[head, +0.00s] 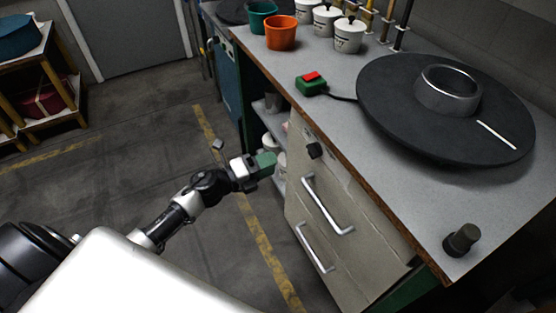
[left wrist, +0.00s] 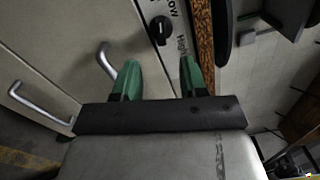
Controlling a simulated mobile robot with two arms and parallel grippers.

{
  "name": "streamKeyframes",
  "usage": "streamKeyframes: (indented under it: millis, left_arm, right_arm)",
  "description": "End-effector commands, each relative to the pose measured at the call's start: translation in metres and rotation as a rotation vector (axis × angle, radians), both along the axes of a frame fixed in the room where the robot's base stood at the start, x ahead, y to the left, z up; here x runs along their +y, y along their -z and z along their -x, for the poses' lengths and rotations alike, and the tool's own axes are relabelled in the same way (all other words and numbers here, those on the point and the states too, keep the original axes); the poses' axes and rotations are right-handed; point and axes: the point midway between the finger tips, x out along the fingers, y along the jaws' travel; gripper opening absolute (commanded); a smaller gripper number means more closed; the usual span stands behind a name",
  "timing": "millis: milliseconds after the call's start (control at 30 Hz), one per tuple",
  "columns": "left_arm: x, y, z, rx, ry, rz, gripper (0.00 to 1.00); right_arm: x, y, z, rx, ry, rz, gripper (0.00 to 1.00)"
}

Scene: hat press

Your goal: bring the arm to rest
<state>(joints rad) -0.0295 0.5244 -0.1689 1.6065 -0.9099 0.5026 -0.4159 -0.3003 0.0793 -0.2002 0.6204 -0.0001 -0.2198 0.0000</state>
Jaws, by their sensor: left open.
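My left arm reaches in from the lower left in the head view. Its gripper (head: 266,161), with green fingertips, hangs over the floor to the left of the workbench's drawer front. In the left wrist view the two green fingers (left wrist: 159,68) stand apart with nothing between them. Past them is the cabinet front with a black knob (left wrist: 160,28) beside lettering reading "Low" and "High". The same knob (head: 314,151) shows in the head view, to the right of the gripper. My right gripper is in neither view.
The bench carries a black round plate with a metal ring (head: 448,90), a green box with a red button (head: 311,83), an orange pot (head: 282,33), and a dark knob (head: 462,240). Drawer handles (head: 328,205) stick out from the cabinet.

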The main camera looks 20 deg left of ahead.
Motion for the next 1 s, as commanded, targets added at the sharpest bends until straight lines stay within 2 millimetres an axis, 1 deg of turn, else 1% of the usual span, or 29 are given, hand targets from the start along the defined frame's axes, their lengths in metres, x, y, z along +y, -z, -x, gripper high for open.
streamKeyframes:
  millis: [467, 567, 667, 767, 800, 867, 900, 967, 1000]
  left_arm:
    - [0.001, 0.0, 0.001, 0.001, 0.0, 0.001, 0.43]
    - [0.004, 0.009, 0.001, 0.037, -0.026, 0.032, 0.43]
    - [0.015, 0.041, 0.004, 0.165, -0.125, 0.134, 0.43]
    - [0.031, 0.099, 0.02, 0.374, -0.294, 0.294, 0.43]
    - [0.037, 0.127, 0.032, 0.468, -0.373, 0.361, 0.43]
    - [0.044, 0.167, 0.055, 0.603, -0.493, 0.456, 0.43]
    - [0.047, 0.192, 0.073, 0.69, -0.572, 0.512, 0.43]
    - [0.049, 0.227, 0.102, 0.811, -0.687, 0.588, 0.43]
    - [0.049, 0.25, 0.125, 0.891, -0.764, 0.634, 0.43]
  right_arm:
    - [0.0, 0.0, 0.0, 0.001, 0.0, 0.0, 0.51]
    - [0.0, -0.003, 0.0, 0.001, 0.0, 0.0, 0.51]
    - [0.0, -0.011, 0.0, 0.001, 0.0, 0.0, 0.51]
    - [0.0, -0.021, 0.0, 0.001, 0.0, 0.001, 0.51]
    - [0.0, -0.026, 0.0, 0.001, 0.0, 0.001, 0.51]
    - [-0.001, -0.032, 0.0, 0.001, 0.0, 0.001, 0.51]
    - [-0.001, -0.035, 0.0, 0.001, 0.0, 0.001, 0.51]
    - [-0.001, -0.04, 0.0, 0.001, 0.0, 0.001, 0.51]
    - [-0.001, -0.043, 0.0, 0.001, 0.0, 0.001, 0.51]
